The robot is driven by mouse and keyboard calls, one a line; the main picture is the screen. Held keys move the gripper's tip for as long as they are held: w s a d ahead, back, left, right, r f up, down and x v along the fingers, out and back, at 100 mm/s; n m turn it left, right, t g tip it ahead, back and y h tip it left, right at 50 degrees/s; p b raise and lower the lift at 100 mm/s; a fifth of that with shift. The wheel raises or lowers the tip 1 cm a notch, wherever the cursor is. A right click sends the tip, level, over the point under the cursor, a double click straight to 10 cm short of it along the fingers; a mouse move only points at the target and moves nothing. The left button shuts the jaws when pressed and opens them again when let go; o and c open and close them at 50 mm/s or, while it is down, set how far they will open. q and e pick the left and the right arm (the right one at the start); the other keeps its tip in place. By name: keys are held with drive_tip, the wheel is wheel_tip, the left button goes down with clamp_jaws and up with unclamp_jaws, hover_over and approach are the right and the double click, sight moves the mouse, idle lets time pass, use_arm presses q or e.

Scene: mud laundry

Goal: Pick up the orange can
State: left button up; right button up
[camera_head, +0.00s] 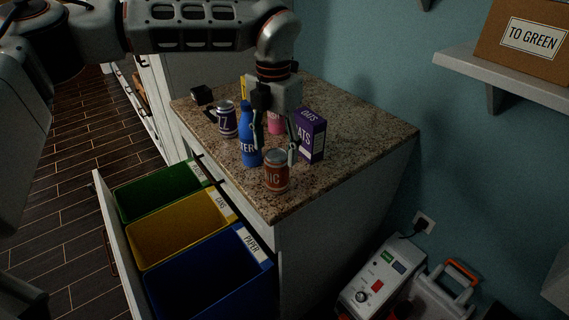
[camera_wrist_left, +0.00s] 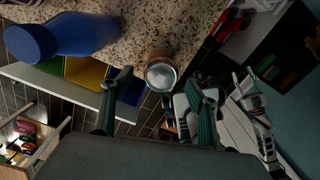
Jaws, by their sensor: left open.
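The orange can (camera_head: 277,178) stands upright near the front corner of the speckled countertop (camera_head: 365,140). Its label reads "NIC" in part. My left gripper (camera_head: 275,148) hangs down from above, open and empty, with its fingers just above and behind the can. In the left wrist view the can (camera_wrist_left: 161,72) shows its grey top between and beyond the two spread fingertips of my left gripper (camera_wrist_left: 160,80). I cannot tell the exact gap between fingers and can. My right gripper is in neither view.
A blue bottle (camera_head: 250,145) stands close to the left finger. An open drawer holds green (camera_head: 160,192), yellow (camera_head: 178,240) and blue (camera_head: 208,285) bins below the counter edge.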

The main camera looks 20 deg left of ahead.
sight(276, 154)
use_arm(q)
wheel_tip(276, 154, down, 2)
drive_tip(key=shift+w+f, duration=0.1)
drive_tip(key=shift+w, duration=0.05)
drive_tip(key=shift+f, duration=0.65)
drive_tip(key=shift+d+f+p, duration=0.1)
drive_tip(key=shift+f+p, duration=0.4)
drive_tip(key=shift+f, duration=1.65)
drive_tip(key=c, duration=0.9)
